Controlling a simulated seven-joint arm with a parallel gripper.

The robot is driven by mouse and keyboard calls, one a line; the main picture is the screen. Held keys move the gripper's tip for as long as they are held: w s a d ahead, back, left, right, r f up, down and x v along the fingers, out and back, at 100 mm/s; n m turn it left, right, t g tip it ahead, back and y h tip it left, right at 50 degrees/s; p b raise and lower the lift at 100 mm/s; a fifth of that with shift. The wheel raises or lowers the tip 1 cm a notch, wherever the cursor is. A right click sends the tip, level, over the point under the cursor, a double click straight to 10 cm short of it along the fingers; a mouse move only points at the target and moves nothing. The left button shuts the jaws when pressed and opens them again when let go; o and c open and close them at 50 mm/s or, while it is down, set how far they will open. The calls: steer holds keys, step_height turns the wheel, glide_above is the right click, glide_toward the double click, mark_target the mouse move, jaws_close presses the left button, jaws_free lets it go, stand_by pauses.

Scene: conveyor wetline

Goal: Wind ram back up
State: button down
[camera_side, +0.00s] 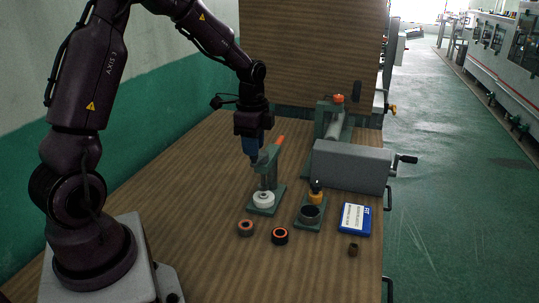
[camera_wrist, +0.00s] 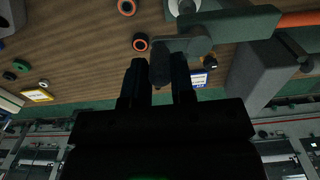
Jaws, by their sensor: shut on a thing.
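A small green press (camera_side: 268,170) stands on the wooden bench, its orange lever (camera_side: 280,141) tilted up to the right. A white round piece (camera_side: 264,199) sits on its base under the ram, whose exact height I cannot tell. My gripper (camera_side: 255,160) is at the upper left of the press, pointing down. In the wrist view the two dark fingers of my gripper (camera_wrist: 160,70) are shut on the dark grip of a grey crank arm (camera_wrist: 192,42) on the press. The orange lever (camera_wrist: 298,19) shows at the right there.
Two rings (camera_side: 245,228) (camera_side: 280,236) lie in front. A grey housing with a side crank (camera_side: 350,166) stands behind. The left front bench is clear.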

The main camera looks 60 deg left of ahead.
steer(key=c, duration=1)
jaws_free()
steer(key=shift+w+d, duration=0.1)
steer(key=shift+d, duration=0.05)
steer(key=shift+o, duration=0.2)
steer(key=shift+r, duration=3.5)
